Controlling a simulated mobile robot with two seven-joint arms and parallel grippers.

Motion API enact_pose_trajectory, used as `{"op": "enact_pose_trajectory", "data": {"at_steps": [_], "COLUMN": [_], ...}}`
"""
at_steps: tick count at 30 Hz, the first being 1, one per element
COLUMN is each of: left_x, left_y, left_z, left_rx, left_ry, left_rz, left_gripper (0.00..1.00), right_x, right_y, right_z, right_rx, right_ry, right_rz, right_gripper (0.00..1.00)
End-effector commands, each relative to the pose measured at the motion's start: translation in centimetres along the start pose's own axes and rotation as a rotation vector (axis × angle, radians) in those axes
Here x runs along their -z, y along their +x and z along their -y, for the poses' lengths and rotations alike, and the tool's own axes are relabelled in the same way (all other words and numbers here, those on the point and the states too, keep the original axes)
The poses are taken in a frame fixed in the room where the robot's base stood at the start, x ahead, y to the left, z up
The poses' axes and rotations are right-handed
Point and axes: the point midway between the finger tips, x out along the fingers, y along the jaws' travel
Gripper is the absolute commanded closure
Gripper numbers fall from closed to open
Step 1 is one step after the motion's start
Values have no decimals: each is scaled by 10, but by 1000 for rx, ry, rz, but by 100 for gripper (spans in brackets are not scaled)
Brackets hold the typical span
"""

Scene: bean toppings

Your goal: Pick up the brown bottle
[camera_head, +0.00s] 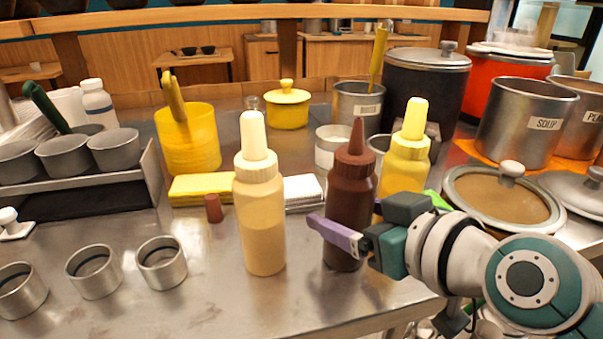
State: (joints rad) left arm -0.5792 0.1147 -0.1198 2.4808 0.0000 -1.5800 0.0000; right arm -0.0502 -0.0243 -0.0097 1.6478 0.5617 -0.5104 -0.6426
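The brown bottle (350,190) stands upright on the metal counter, with a dark pointed cap. It is right of a tan bottle with a cream cap (259,215) and in front of a yellow bottle (405,161). My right gripper (330,228) reaches in from the right at the brown bottle's lower half. One purple finger lies across the bottle's front. The other finger is hidden, so I cannot tell whether the gripper is closed on it. My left gripper is not in view.
Three small metal cups (162,264) stand at the front left. A small brown cap (213,208) is left of the tan bottle. A yellow container (188,139) and pots (425,86) stand behind. A lidded pan (503,198) is at right. The counter's front middle is clear.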

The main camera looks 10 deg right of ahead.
Motion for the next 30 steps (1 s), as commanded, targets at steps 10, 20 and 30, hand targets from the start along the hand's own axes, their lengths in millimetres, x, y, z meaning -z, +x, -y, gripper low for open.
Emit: {"op": "enact_pose_trajectory", "data": {"at_steps": [10, 20, 30], "left_x": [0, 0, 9], "left_y": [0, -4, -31], "left_z": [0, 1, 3], "left_rx": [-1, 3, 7], "left_ry": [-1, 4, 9], "left_rz": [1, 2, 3], "left_gripper": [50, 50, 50], "right_x": [1, 9, 71], "right_y": [0, -3, -28], "right_z": [0, 0, 0], "right_rx": [-1, 0, -1], "right_ry": [0, 0, -3], "right_rz": [-3, -5, -9], "right_gripper": [56, 56, 56]}}
